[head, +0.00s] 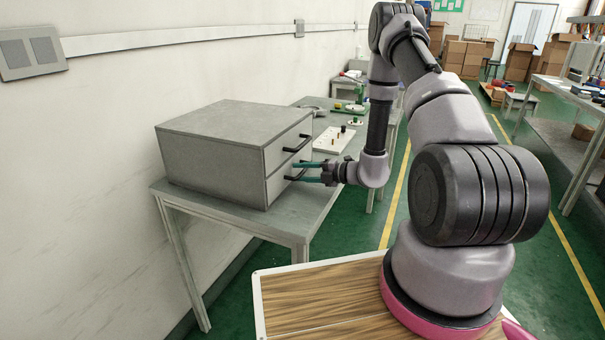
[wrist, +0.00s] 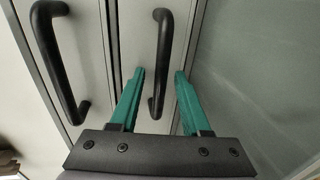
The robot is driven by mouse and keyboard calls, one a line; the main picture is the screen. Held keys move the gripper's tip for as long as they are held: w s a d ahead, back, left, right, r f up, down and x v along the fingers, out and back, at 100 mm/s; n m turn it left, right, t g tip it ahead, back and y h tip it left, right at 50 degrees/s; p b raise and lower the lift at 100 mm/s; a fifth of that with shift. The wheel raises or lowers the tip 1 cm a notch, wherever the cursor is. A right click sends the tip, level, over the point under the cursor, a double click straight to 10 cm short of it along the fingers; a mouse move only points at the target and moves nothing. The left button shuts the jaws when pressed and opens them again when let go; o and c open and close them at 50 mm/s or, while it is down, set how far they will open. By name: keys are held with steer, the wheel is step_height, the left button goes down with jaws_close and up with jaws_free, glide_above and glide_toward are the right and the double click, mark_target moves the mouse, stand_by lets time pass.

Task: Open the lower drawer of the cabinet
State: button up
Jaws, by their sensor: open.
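The grey cabinet (head: 222,143) stands on a table against the left wall. Its upper drawer has a black handle (head: 298,143), which is at the left in the wrist view (wrist: 62,62). The lower drawer (head: 279,182) has a black handle (head: 296,176), in the middle of the wrist view (wrist: 162,58). Both drawers look closed. My gripper (head: 304,172) is at the lower drawer's handle. Its teal fingers are open, one on each side of this handle in the wrist view (wrist: 160,73), with gaps visible. I cannot tell whether either finger touches the handle.
The grey table (head: 270,225) has a narrow bare strip in front of the cabinet. A white board with pegs (head: 334,139) and small green parts (head: 352,107) lie farther back. Cardboard boxes (head: 464,55) and another workbench (head: 565,140) are beyond the green floor.

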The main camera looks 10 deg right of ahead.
jaws_close()
stand_by(1.4)
